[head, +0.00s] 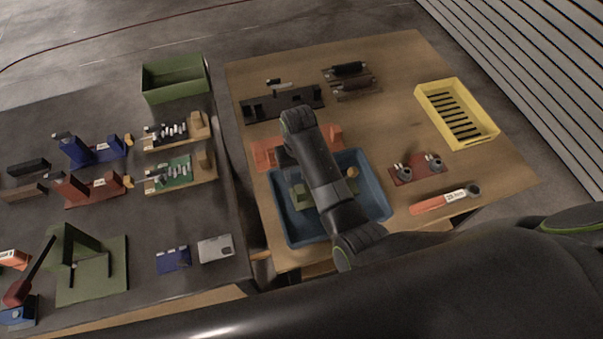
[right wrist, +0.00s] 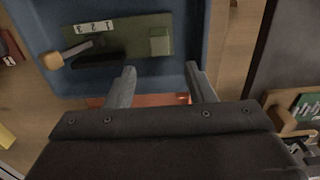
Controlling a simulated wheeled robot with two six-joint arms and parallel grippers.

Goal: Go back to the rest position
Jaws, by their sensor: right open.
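My right arm reaches over the blue tray (head: 376,203) on the wooden table, with its wrist hiding part of the tray. In the right wrist view my right gripper (right wrist: 160,72) is open, its two fingers apart with nothing between them. Its fingertips hang over the near part of the blue tray (right wrist: 185,15). A green device (right wrist: 135,40) with a 1-2-3 label lies in the tray, beyond the fingertips and apart from them. It has a dark lever with a wooden knob (right wrist: 53,61). The right gripper's fingers are hidden in the head view. My left gripper is not in view.
An orange-red fixture (head: 265,154) stands beside the tray's far edge, partly behind my arm. A black fixture (head: 262,106) stands beyond it. A yellow crate (head: 488,131) and a red block (head: 405,175) are to the right. The grey table (head: 120,215) at left holds several fixtures.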

